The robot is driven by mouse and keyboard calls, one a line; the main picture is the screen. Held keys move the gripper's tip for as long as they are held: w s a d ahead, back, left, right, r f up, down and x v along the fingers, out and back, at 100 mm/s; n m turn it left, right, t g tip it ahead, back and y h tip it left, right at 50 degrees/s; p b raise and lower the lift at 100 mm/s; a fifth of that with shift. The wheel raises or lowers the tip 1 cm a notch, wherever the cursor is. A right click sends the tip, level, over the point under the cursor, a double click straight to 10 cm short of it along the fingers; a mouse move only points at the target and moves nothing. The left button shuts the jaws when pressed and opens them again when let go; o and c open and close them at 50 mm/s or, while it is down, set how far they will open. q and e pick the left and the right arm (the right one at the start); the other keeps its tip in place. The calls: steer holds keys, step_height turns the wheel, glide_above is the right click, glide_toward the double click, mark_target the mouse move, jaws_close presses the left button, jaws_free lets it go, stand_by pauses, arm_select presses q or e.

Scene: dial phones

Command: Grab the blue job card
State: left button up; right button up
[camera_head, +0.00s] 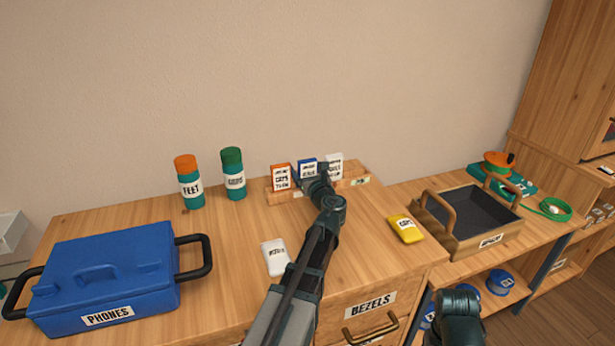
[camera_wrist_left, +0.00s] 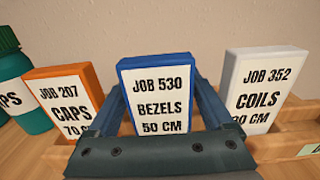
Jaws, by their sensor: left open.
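The blue job card (camera_head: 308,167) stands upright in a wooden rack (camera_head: 350,184) at the back of the counter. In the left wrist view the blue card (camera_wrist_left: 157,95) reads JOB 530, BEZELS, 50 CM. My left gripper (camera_head: 312,174) is open in front of it. In the wrist view its fingers (camera_wrist_left: 158,115) reach along both sides of the card, and its palm covers the card's lower edge. I cannot tell whether the fingers touch it. Only a dark part of my right arm shows at the lower right; its gripper is out of view.
An orange card (camera_head: 281,177) and a white card (camera_head: 335,166) stand close on either side. Two teal bottles (camera_head: 234,175) are left of the rack. A blue PHONES box (camera_head: 105,275), a white card (camera_head: 275,258) and a yellow one (camera_head: 406,229) lie on the counter.

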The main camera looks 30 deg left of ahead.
arm_select(q)
steer(key=c, duration=1.1)
steer(key=shift+r, duration=0.1)
steer(key=shift+r+p, duration=0.6)
steer(key=shift+p, duration=0.15)
steer(key=r+p, duration=0.2)
steer(key=shift+s+d+r+p, duration=0.1)
steer(key=shift+d+r+p, duration=0.1)
steer(key=shift+r+p, duration=0.2)
steer(key=v, duration=0.5)
steer(key=w+d+v, duration=0.1)
steer(key=v, duration=0.4)
steer(key=w+r+v, duration=0.1)
steer(key=v, duration=0.4)
steer(key=shift+s+d+p, duration=0.15)
steer(key=shift+d+p, duration=0.25)
